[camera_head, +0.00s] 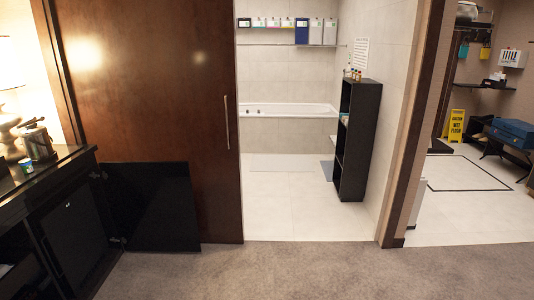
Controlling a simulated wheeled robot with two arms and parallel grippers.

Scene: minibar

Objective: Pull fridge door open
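A black minibar fridge (73,238) stands in the dark counter cabinet at the left edge, seen at a steep angle. Its dark front looks shut, with a small light mark near the top. A flat black cabinet door (152,205) is swung wide open on hinges at the cabinet's right end, in front of the brown wooden panel. Neither of my grippers is in view, and nothing is seen touching the fridge.
The dark counter (50,172) holds a lamp and small items. A brown sliding panel (150,90) stands behind the open cabinet door. A black shelf (356,140) and bathtub (288,115) are beyond the doorway. The grey carpet (290,270) in front is clear.

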